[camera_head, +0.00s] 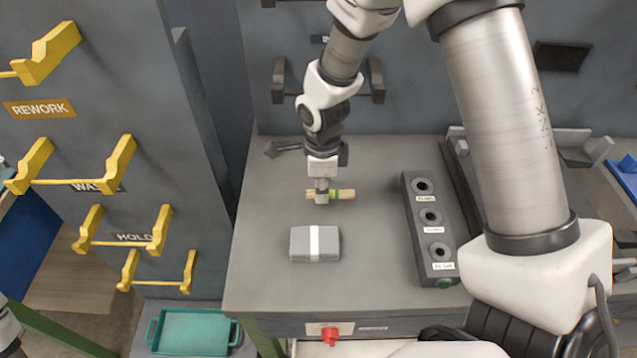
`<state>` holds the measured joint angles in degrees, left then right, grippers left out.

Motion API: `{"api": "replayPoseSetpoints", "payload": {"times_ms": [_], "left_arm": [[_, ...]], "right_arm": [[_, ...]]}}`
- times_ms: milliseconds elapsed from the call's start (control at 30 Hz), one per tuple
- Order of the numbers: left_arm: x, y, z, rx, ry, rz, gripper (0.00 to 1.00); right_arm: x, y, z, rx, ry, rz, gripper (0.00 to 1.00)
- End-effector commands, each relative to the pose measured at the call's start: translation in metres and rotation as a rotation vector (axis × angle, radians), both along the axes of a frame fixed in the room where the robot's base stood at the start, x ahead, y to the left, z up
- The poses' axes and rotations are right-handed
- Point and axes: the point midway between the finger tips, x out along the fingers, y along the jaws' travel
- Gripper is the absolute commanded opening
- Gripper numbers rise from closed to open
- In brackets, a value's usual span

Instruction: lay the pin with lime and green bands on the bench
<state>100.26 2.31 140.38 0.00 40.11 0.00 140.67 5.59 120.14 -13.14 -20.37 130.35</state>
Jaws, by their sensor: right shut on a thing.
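My right gripper (322,198) points down over the grey bench (375,270) and is shut on a pale wooden pin (346,194). The pin lies level, left to right, across the fingers, with an end showing on each side. Green shows on it beside the fingers; its middle is hidden by them, and the lime band is hard to make out. I cannot tell whether the pin touches the bench or hangs just above it. My left gripper is not in view.
A grey block with a pale stripe (300,243) lies in front of the pin. A socket block (411,195) with several labelled holes stands to the right. Yellow rack hooks (122,160) are on the left panel. A teal tray (190,334) sits low at left. Bench surface around the pin is clear.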

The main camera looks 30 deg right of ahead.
Motion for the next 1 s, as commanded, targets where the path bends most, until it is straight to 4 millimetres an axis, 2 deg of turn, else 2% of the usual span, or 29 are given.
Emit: {"api": "replayPoseSetpoints", "payload": {"times_ms": [33,133,333,700,733,800,1000], "left_arm": [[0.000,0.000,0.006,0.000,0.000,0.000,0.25],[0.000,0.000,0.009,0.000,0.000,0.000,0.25],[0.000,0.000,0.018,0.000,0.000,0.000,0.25],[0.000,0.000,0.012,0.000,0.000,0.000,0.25],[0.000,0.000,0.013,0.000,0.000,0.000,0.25],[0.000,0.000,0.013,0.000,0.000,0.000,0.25],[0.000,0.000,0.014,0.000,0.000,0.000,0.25]], "right_arm": [[0.010,-0.003,0.002,0.001,-0.001,-0.002,0.01],[0.020,-0.006,-0.002,0.000,0.002,-0.001,0.01],[0.020,-0.007,-0.033,0.000,0.004,0.001,0.01],[0.020,-0.006,-0.042,0.001,0.001,0.001,0.01],[0.020,-0.006,-0.041,0.001,0.001,0.001,0.27],[0.020,-0.006,-0.040,0.001,0.001,0.001,0.45],[0.020,-0.006,-0.040,0.001,0.001,0.001,0.45]]}}
